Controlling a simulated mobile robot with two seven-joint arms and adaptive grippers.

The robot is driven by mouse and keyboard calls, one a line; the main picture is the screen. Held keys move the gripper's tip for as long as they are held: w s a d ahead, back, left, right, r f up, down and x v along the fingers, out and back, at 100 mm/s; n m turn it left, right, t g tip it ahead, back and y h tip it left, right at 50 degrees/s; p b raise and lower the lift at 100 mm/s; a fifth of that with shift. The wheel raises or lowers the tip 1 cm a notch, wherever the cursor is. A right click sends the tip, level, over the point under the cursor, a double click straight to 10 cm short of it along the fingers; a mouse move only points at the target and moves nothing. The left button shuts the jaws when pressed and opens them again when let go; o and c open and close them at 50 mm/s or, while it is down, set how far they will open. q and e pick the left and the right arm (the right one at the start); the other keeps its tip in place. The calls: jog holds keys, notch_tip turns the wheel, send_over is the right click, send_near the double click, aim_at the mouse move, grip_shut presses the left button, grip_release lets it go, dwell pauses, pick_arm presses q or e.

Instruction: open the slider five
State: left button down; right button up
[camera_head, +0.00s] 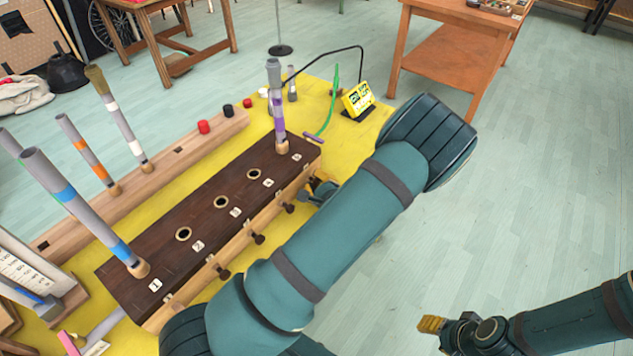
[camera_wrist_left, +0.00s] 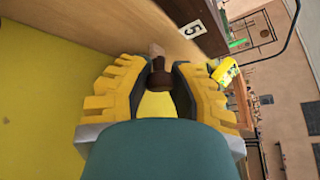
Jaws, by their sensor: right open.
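The dark wooden block (camera_head: 215,210) lies on the yellow table with numbered holes along its top and dark slider knobs along its front side. The label 5 (camera_wrist_left: 195,29) is on the block next to my left gripper in the left wrist view. Slider five's dark brown knob (camera_wrist_left: 159,80) sits between the fingertips of my left gripper (camera_wrist_left: 160,85), which look closed on both its sides. In the head view my left gripper (camera_head: 319,190) is at the block's far right end, partly hidden by my arm. My right gripper (camera_head: 434,325) is open and empty over the floor.
Striped tubes stand in the block at hole 1 (camera_head: 90,215) and hole 5 (camera_head: 277,105). A lighter wooden rail (camera_head: 165,180) with more tubes lies behind. A yellow display (camera_head: 358,98) stands near the far table corner. Floor at the right is clear.

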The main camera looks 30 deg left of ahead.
pick_arm(q)
jog(key=shift+s+d, duration=0.1)
jog(key=shift+d, duration=1.45)
jog(key=c, duration=1)
grip_release()
jog(key=shift+c, duration=0.2)
jog(key=v, duration=1.2)
